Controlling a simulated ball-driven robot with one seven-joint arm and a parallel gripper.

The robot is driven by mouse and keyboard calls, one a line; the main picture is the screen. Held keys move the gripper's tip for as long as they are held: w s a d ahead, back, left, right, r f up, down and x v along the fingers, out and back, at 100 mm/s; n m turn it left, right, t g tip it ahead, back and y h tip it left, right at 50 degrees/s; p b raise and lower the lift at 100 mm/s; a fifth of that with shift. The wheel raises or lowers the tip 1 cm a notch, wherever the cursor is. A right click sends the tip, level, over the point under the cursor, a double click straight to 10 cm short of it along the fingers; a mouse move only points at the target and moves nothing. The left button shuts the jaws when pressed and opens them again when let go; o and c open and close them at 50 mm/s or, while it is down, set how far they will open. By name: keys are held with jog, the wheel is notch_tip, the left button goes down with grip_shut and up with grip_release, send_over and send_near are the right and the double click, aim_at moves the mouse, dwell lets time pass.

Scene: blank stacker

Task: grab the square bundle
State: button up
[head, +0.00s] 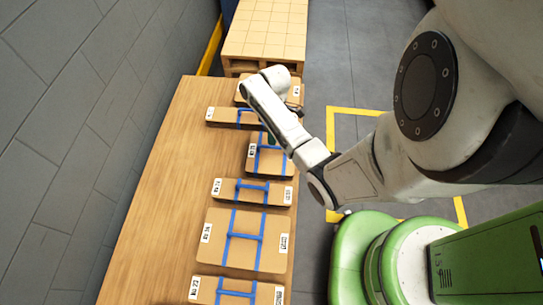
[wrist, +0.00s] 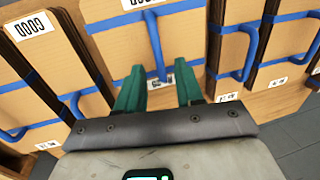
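A squarish cardboard bundle (head: 256,165) with blue straps lies in the middle of the row; my arm covers part of it. In the head view my gripper is mostly hidden behind my arm.
Other strapped bundles lie close on both sides: a narrow one (head: 225,187) and a large one (head: 215,255) below, a long thin one (head: 222,116) above. All lie on a wooden table (head: 165,200) beside a grey wall. A pallet stack (head: 265,30) stands beyond.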

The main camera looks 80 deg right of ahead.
aim_at(273, 147)
jog(key=shift+s+a+f+b, duration=0.1)
jog(key=shift+a+f+b, duration=0.1)
jog(key=shift+f, duration=0.95)
jog(key=shift+a+f+b, duration=0.15)
jog(key=shift+f+b, duration=0.1)
jog(key=shift+f, duration=0.95)
jog(key=shift+s+a+f+b, duration=0.1)
jog(key=shift+a+f+b, duration=0.1)
jog(key=shift+f, duration=0.95)
grip_shut()
